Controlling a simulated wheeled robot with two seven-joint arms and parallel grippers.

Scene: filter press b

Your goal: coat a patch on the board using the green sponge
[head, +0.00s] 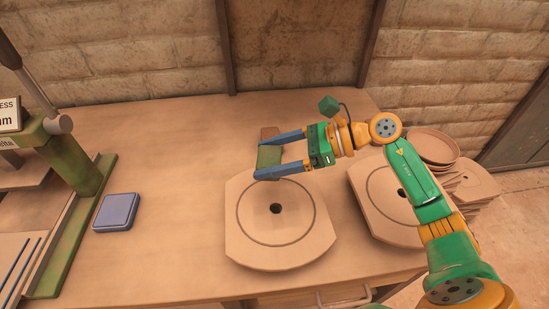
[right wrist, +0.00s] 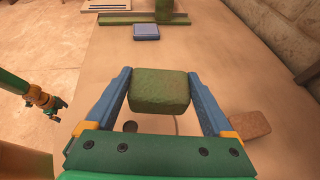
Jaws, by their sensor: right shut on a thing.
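The green sponge (head: 270,157) is a block held between the two blue fingers of my right gripper (head: 260,159), at the far edge of the near board. It also fills the gap between the fingers in the right wrist view (right wrist: 160,91). The board (head: 246,226) is a pale plate with a central hole and a ring line, flat on the table. I cannot tell how high the sponge is above it. A second similar board (head: 398,225) lies to the right, partly hidden by my right arm. My left gripper (right wrist: 52,113) shows small at the left of the right wrist view.
A blue pad (head: 116,212) lies left of the board, beside the green press frame (head: 75,160). A brown block (right wrist: 250,125) lies near my right gripper. Bowls (head: 432,147) and stacked plates (head: 473,184) stand at the right. Brick walls close the back. The table's back left is clear.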

